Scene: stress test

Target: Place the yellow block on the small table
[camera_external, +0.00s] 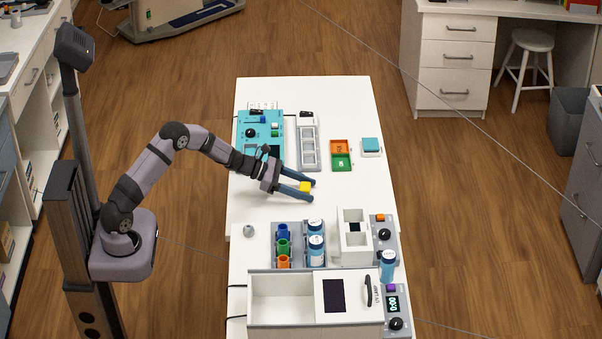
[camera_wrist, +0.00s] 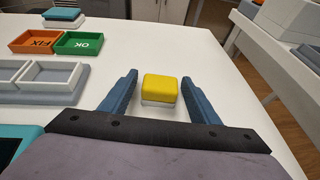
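The yellow block (camera_external: 305,187) is between the two blue fingers of my gripper (camera_external: 311,190), over the white table (camera_external: 345,205). In the wrist view the yellow block (camera_wrist: 160,88) rests on a thin pale base (camera_wrist: 157,104) and sits level. The fingers of my gripper (camera_wrist: 160,78) are spread, one on each side of the block, with a visible gap on both sides. I cannot tell whether the pale base is the small table; no other clear small table shows.
Orange FIX (camera_external: 340,146) and green OK (camera_external: 342,163) trays, a grey compartment tray (camera_external: 309,160) and a teal-topped stand (camera_external: 371,146) lie beyond the gripper. A tube rack (camera_external: 299,228) and a white box (camera_external: 354,246) stand on the near side. The table right of the fingertips is clear.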

